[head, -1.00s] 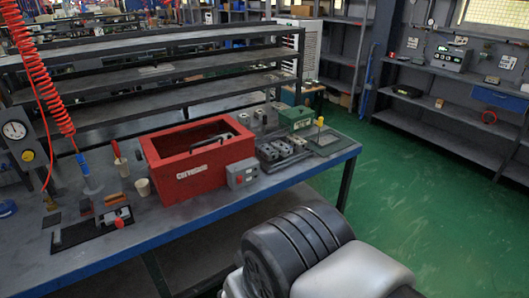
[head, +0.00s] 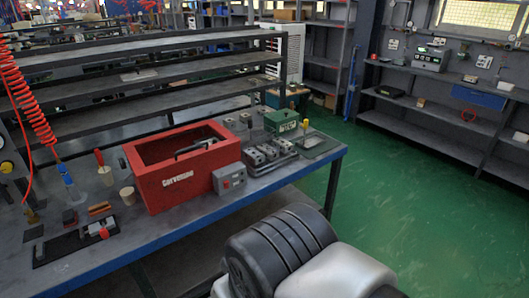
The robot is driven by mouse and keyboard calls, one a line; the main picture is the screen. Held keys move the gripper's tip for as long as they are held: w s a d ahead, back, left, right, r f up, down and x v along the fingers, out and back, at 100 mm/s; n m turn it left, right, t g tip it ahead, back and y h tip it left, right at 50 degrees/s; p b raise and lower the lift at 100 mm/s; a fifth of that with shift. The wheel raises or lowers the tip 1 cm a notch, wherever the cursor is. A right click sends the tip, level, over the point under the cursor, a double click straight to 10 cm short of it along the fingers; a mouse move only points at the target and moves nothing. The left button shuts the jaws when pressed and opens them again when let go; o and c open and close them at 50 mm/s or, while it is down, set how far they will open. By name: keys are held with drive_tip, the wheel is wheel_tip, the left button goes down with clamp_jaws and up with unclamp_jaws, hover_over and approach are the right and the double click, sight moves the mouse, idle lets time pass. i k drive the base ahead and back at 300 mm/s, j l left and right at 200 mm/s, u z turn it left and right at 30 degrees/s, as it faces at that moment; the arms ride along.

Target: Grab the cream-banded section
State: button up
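I cannot make out a cream-banded section in the head view; the parts are too small to tell any band. Several grey valve blocks (head: 268,153) sit on the bench to the right of the red bin, some in a dark tray. A few smaller grey blocks (head: 238,121) stand behind them. The open red bin (head: 185,181) has white lettering on its front and holds some grey parts, partly hidden by its walls. My gripper is not in view; only part of my own arm shows at the bottom.
A grey box with a red button (head: 229,180) stands by the bin's front right corner. A green box (head: 281,121) is at the back right. Green floor (head: 400,190) is clear on the right.

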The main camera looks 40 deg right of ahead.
sight(282, 144)
drive_tip(key=z, duration=1.25)
drive_tip(key=i+l, duration=0.1)
drive_tip(key=i, duration=2.2)
drive_tip(key=j+u, duration=0.05)
drive_tip(key=j, duration=0.05)
